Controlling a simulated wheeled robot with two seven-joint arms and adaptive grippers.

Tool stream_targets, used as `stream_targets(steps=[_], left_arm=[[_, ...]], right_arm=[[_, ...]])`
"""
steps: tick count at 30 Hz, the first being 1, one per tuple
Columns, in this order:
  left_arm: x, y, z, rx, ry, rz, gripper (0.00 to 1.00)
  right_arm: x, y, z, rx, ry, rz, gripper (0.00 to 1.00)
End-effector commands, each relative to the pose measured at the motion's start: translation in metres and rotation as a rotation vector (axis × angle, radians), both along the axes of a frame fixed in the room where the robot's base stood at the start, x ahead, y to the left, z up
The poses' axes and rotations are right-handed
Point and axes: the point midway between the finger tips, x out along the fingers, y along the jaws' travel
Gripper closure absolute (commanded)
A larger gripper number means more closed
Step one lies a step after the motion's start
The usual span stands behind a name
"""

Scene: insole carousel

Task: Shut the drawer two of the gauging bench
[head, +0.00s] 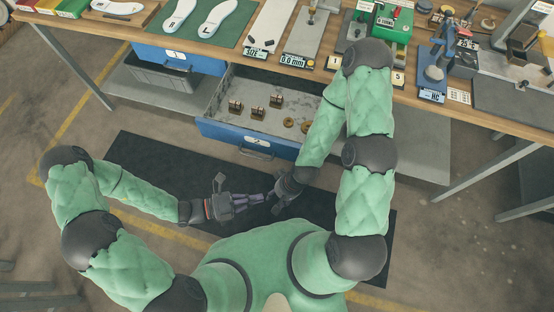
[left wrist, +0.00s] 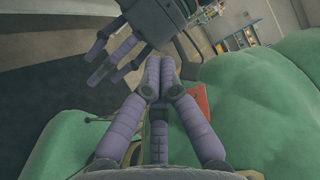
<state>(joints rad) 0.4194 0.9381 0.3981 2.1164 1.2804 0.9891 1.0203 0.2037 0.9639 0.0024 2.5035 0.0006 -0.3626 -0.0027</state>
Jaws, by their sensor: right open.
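Drawer two (head: 252,139) of the gauging bench is pulled out. Its blue front carries a white label with a 2 and a dark handle (head: 256,154). My left gripper (head: 266,197) is in front of the drawer, apart from it, with its fingers pointing right. In the left wrist view its purple fingertips (left wrist: 160,72) meet with nothing seen between them. My right gripper (head: 272,196) is close to the left one, below the drawer front in the picture, and partly hidden by its own wrist. The left wrist view shows its purple fingers (left wrist: 110,55) spread and empty.
The open drawer holds several small brown blocks (head: 257,113) and brass rings (head: 289,123). My right forearm crosses its right side. Another blue drawer (head: 178,58) is left of it, above a grey bin (head: 158,73). The bench top (head: 330,75) is crowded. A dark mat (head: 150,155) covers the floor.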

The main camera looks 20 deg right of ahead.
Motion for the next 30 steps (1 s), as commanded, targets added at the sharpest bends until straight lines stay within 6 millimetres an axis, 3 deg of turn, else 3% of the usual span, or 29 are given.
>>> stream_targets(steps=[3,6,14,30], left_arm=[[0.027,0.001,0.006,-0.083,0.143,0.154,1.00],[0.040,0.003,0.009,-0.123,0.205,0.222,1.00],[0.047,-0.010,0.011,-0.137,0.223,0.238,1.00],[0.059,-0.077,0.010,-0.135,0.219,0.235,1.00]], right_arm=[[0.000,0.000,-0.004,0.000,0.000,0.001,0.49],[0.000,0.000,-0.004,0.000,0.000,0.001,0.49],[0.000,0.000,-0.008,0.000,0.000,0.001,0.49],[0.000,0.000,-0.023,0.000,0.000,0.001,0.49]])
